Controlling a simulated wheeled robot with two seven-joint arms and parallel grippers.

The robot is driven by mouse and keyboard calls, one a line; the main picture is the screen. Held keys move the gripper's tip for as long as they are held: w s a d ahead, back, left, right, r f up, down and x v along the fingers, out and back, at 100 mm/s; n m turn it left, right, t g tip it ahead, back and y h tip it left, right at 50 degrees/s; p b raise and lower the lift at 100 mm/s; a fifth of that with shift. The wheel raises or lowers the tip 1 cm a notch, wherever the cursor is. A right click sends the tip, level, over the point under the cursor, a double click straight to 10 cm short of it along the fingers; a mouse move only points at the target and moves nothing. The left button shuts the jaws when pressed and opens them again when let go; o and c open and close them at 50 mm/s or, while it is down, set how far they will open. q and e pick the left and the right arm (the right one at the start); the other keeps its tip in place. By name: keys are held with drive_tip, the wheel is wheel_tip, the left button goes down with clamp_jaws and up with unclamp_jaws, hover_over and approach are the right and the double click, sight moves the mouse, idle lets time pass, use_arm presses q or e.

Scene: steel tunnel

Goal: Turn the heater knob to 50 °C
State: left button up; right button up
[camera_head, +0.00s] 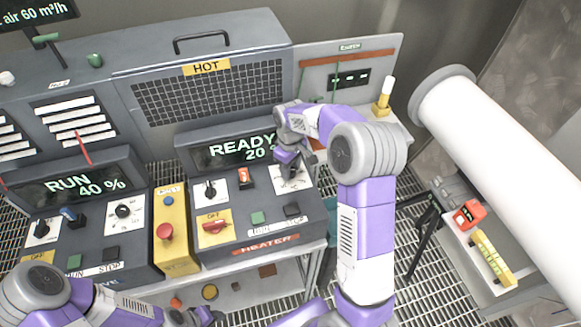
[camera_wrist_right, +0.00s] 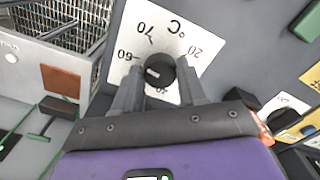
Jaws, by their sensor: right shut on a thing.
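The plate shows upside down in the right wrist view, with 70, 60 and 20 legible; the lower marks are partly hidden by my fingers. A pale mark lies on the knob's left part. My right gripper (camera_wrist_right: 158,78) is shut on the knob, one finger on each side. In the head view my right gripper (camera_head: 290,163) covers the knob. My left gripper (camera_head: 192,318) is at the bottom edge, partly cut off.
Left of the heater panel are a yellow strip with a red mushroom button (camera_head: 165,231) and a panel reading RUN 40 % (camera_head: 80,186). Other heater controls include a red switch (camera_head: 215,227) and a black knob (camera_head: 210,190). A large white pipe (camera_head: 500,140) is at the right.

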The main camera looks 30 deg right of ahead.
drive_tip(key=m, duration=0.6)
drive_tip(key=shift+m, duration=0.3)
drive_tip(key=m, duration=0.5)
drive_tip(key=shift+p, duration=0.4)
drive_tip(key=shift+m, duration=0.4)
drive_tip(key=o, duration=1.1)
drive_tip(key=shift+a, duration=0.1)
drive_tip(key=shift+c, duration=0.2)
drive_tip(key=shift+r, duration=3.8)
